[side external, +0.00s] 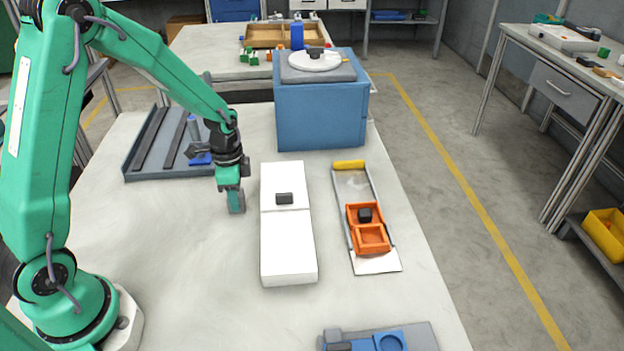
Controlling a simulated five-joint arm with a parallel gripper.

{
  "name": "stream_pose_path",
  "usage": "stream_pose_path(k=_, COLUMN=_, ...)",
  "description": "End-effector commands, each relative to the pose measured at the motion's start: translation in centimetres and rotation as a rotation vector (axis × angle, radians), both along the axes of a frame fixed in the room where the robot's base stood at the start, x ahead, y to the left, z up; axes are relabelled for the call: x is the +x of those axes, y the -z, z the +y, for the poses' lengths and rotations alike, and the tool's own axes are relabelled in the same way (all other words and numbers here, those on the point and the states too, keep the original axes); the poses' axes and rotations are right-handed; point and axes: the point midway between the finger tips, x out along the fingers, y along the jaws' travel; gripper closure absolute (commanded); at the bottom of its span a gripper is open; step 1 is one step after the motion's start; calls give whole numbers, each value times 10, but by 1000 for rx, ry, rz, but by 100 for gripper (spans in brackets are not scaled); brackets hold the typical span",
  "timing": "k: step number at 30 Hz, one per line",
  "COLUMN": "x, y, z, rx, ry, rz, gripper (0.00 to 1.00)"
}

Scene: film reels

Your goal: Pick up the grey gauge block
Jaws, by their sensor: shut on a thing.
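My gripper (234,190) points down over the pale table, just left of the long white box. The block shows at the fingertips, partly covered by the fingers. I cannot tell whether its lower end touches the table.
The white box (287,250) has a dark block (284,198) on top. Right of it, a metal tray (356,185) holds an orange two-part bin (371,240). A blue box (320,115) stands behind, a grey slotted rack (150,160) back left.

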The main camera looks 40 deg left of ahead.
Motion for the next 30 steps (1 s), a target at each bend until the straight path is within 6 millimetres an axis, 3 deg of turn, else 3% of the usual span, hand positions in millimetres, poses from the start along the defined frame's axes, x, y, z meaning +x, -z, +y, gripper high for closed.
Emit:
stream_pose_path(k=8, x=1, y=-17, z=0, rx=0, ry=0, rz=-4, gripper=88)
stream_pose_path(k=13, x=1, y=-40, z=0, rx=1, ry=0, rz=-5, gripper=88)
stream_pose_path(k=30, x=-39, y=-97, z=-87, rx=-1, ry=4, rz=-4, gripper=88)
